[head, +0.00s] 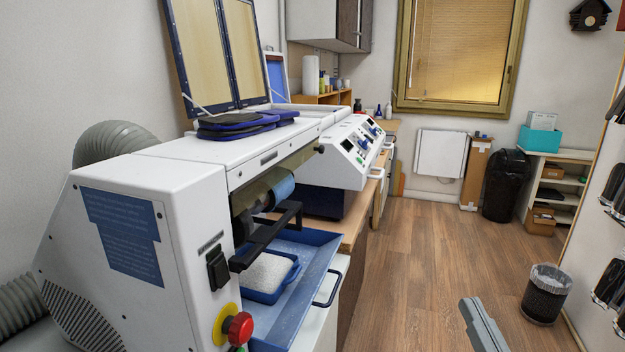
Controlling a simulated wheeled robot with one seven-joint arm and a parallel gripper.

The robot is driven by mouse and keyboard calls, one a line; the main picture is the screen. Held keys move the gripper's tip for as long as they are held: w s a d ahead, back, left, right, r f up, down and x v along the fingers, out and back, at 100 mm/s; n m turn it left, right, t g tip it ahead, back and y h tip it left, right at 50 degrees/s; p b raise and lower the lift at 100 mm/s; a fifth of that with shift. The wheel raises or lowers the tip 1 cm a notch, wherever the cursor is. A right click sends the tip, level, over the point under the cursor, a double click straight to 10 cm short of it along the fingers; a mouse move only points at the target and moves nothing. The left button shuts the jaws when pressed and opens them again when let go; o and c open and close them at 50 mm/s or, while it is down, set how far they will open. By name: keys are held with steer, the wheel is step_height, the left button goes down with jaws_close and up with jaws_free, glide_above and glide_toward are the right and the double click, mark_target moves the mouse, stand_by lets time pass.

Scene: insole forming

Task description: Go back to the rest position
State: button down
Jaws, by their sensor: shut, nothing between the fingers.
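My gripper (470,303) shows at the bottom of the head view, right of centre, as a narrow grey shape pointing up and away over the wooden floor. Its fingers are together and hold nothing. The rest of the gripper and my arm are out of the picture below. The gripper appears apart from the machines on the left and from the waste bin on the right.
A white grinding machine (135,225) with a red stop knob (238,328) and an open blue tray (318,262) fills the left. A white control unit (345,155) stands behind it. A wire bin (546,292) stands right. The wooden floor (425,250) between is clear.

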steer(key=s+f+g, duration=0.2)
steer(key=s+f, duration=0.4)
steer(key=s, duration=0.4)
steer(key=s+a+f+g+h+p, duration=0.1)
steer(key=s+f, duration=0.4)
steer(key=s, duration=0.6)
steer(key=s+a+f+m+g+p, duration=0.1)
steer(key=s+f+g, duration=0.2)
steer(key=s+f, duration=0.3)
steer(key=s, duration=0.5)
steer(key=shift+s+f+g, duration=0.2)
steer(key=shift+f+g, duration=0.1)
steer(key=shift+f, duration=0.05)
